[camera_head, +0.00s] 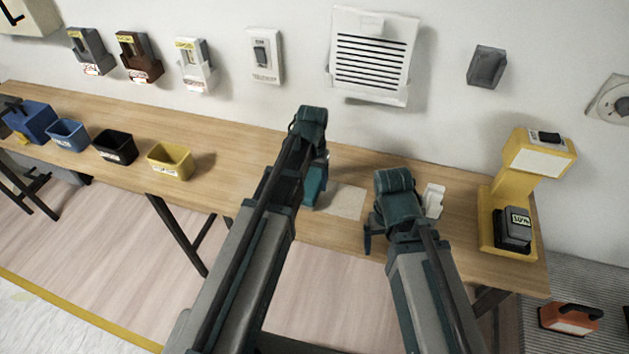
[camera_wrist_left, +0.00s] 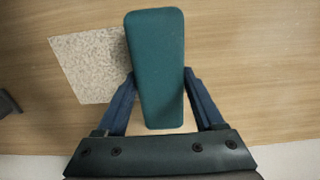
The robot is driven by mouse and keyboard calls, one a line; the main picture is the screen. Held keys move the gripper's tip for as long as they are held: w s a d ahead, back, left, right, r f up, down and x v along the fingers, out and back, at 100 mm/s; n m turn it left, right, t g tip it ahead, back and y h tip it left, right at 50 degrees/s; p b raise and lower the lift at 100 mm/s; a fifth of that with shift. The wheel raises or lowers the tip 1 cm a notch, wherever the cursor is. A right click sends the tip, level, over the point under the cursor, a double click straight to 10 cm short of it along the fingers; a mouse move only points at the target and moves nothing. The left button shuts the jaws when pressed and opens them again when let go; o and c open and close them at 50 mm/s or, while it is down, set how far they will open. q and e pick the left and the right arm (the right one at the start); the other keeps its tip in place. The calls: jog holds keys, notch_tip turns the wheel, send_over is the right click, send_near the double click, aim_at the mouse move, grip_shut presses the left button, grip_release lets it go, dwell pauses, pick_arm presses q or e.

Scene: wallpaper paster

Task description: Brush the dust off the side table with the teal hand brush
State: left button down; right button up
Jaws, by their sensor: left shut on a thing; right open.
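The teal hand brush (camera_head: 315,187) is between the fingers of my left gripper (camera_wrist_left: 159,88), which is shut on it. In the left wrist view the brush (camera_wrist_left: 156,45) shows its flat teal back; its bristles are hidden. A pale speckled dust patch (camera_head: 345,201) lies on the wooden table (camera_head: 235,150). In the wrist view the brush overlaps the right edge of the dust patch (camera_wrist_left: 84,66); whether it touches the tabletop I cannot tell. My right gripper (camera_head: 368,235) is open and empty near the table's front edge, to the right of the patch.
A small white holder (camera_head: 434,200) stands behind my right gripper. A yellow stand (camera_head: 493,215) is at the table's right end. Blue (camera_head: 68,135), black (camera_head: 115,147) and yellow (camera_head: 170,160) bins stand on the left. The tabletop between the yellow bin and my left arm is clear.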

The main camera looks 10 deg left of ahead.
pick_arm(q)
jog(key=shift+a+f, duration=0.1)
jog(key=shift+a, duration=1)
jog(key=shift+w, duration=0.1)
jog(key=shift+a, duration=0.65)
notch_tip(320, 180, up, 7)
jog(key=p, duration=0.7)
jog(key=shift+d, duration=0.1)
